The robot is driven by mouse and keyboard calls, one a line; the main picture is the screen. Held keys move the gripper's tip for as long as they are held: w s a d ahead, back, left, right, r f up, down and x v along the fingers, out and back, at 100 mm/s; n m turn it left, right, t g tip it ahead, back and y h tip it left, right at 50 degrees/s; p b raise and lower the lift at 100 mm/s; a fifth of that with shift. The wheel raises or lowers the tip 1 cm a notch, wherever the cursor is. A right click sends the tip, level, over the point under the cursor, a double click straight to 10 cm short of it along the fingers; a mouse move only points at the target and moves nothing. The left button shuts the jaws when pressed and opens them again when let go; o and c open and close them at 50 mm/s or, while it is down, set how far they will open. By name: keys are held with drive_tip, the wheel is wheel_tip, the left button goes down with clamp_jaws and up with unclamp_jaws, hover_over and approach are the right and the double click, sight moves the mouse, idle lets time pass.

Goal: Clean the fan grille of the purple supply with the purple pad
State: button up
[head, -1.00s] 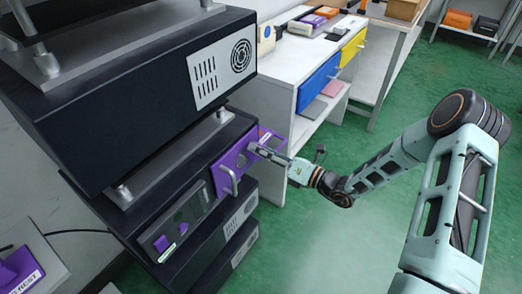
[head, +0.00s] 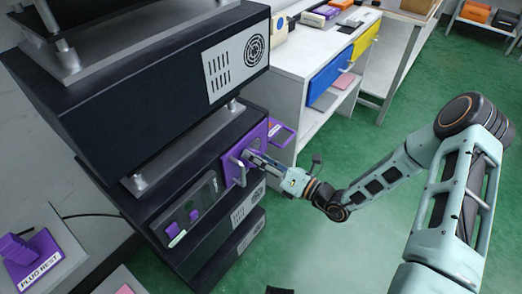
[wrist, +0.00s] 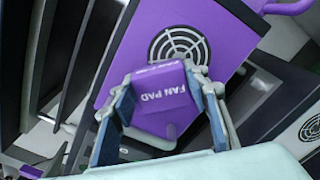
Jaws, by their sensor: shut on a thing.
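The purple supply (head: 232,147) has a purple front panel in the rack, with a pale handle (head: 238,172) on it. In the wrist view, its round fan grille (wrist: 180,44) sits on the purple panel (wrist: 137,38). My gripper (head: 252,159) is at this panel, to the right of the handle. In the wrist view my gripper (wrist: 160,97) is shut on the purple pad (wrist: 160,112), marked FAN PAD. The pad's top edge overlaps the lower part of the grille in the picture. I cannot tell whether the pad touches it.
A black unit with its own pale grille (head: 254,50) overhangs the supply. A purple bracket (head: 282,131) sticks out at right. A purple block marked PLUG REST (head: 38,258) is at lower left. A white bench (head: 285,95) stands behind; green floor is open at right.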

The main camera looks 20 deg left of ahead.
drive_tip(key=shift+s+a, duration=0.1)
drive_tip(key=shift+s, duration=0.15)
drive_tip(key=p+v, duration=0.1)
drive_tip(key=v, duration=0.5)
idle(0.4)
drive_tip(key=shift+p+v, duration=0.45)
drive_tip(key=shift+v, duration=1.15)
drive_tip(key=shift+w, duration=0.1)
